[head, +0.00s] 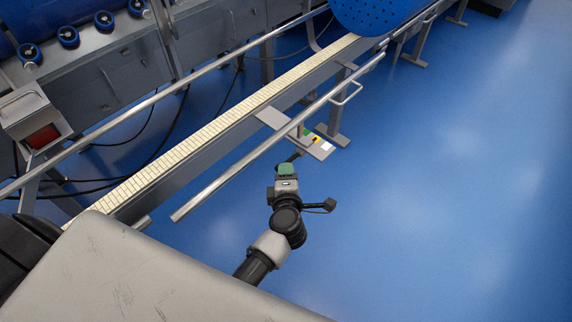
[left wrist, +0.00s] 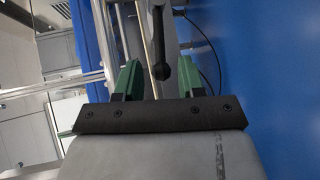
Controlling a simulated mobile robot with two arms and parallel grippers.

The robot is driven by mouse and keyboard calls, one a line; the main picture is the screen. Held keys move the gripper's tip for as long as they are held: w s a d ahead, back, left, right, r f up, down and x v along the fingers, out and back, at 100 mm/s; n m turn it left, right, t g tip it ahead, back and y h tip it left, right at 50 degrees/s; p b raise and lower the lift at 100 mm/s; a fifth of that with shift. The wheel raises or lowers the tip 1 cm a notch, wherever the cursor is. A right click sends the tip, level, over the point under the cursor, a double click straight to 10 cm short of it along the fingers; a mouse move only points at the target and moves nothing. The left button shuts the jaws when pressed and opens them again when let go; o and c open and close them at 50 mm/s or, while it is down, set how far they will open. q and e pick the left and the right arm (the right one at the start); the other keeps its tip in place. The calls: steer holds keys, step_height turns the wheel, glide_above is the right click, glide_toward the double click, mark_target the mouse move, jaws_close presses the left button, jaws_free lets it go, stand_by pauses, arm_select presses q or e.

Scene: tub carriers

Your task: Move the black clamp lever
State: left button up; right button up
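The black clamp lever (left wrist: 158,45) shows in the left wrist view as a dark rod with a rounded knob, its end between my two green fingers in the picture. In the head view, a small dark piece of it (head: 295,156) shows just beyond my fingertips, by the conveyor's side bracket. My left gripper (head: 287,168) is below the guide rail; it also shows in the left wrist view (left wrist: 159,75). Its fingers are apart, with no visible contact with the lever. The lever's mount is mostly hidden. My right gripper is not in view.
A conveyor (head: 205,132) with a pale belt runs diagonally, flanked by metal guide rails (head: 270,140). A bracket plate (head: 318,150) with coloured patches juts out beside it. A blue perforated disc (head: 375,12) is at the top. The blue floor (head: 460,180) at right is clear.

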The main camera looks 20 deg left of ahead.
mark_target(289, 160)
arm_select(q)
steer(key=shift+b+x, duration=0.45)
steer(key=shift+x, duration=2.25)
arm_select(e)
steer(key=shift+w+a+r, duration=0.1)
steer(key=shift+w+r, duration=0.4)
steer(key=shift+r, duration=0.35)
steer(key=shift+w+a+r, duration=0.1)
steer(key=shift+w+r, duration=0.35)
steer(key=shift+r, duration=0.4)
arm_select(q)
jaws_close()
